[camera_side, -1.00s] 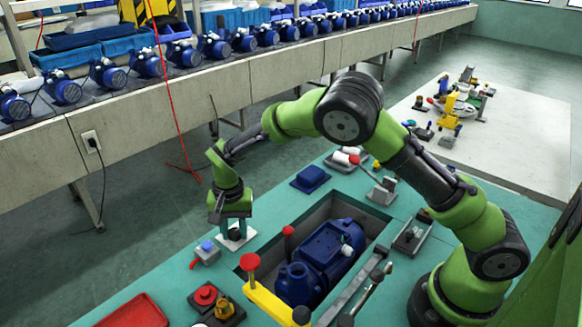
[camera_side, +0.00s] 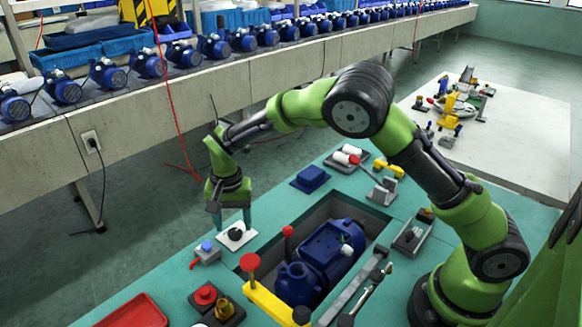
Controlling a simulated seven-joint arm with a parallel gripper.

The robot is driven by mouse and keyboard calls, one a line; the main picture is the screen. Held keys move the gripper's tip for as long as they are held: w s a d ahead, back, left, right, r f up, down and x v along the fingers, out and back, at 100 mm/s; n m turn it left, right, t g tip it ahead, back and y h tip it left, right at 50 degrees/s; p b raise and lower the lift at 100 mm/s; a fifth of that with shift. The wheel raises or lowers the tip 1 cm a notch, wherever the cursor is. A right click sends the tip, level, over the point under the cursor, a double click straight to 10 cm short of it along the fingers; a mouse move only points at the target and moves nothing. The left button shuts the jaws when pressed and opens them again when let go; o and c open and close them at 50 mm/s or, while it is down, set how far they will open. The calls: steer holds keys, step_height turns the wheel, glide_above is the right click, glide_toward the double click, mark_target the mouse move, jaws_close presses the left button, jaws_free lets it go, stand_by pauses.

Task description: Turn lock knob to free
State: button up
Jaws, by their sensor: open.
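A dark knob (camera_side: 236,234) sits on a small white plate on the teal table; I take it for the lock knob. Its exact pointing direction is too small to tell. My gripper (camera_side: 231,219) points down just above and behind the knob. Its two fingers are apart with nothing between them, and the knob is in clear view.
A blue pump (camera_side: 322,258) lies in the table recess, with a yellow bar (camera_side: 272,304) along its front. A small box with a blue button (camera_side: 207,247) stands left of the knob. A red tray (camera_side: 136,312), red button (camera_side: 205,295) and blue block (camera_side: 310,178) are nearby.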

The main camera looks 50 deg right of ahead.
mark_target(234, 231)
step_height(234, 231, up, 14)
stand_by(0.3)
steer(key=s+d+r+n+t, duration=0.1)
steer(key=s+d+r+t, duration=0.1)
steer(key=s, duration=0.6)
steer(key=s+d+r+n+t+y, duration=0.1)
steer(key=s+d, duration=0.3)
steer(key=s, duration=0.4)
steer(key=s+d+r+n+t+y, duration=0.1)
steer(key=s+d+r+n+t, duration=0.2)
steer(key=s, duration=0.5)
steer(key=shift+d+r+t, duration=0.25)
steer(key=shift+r+t, duration=0.15)
steer(key=shift+t, duration=0.2)
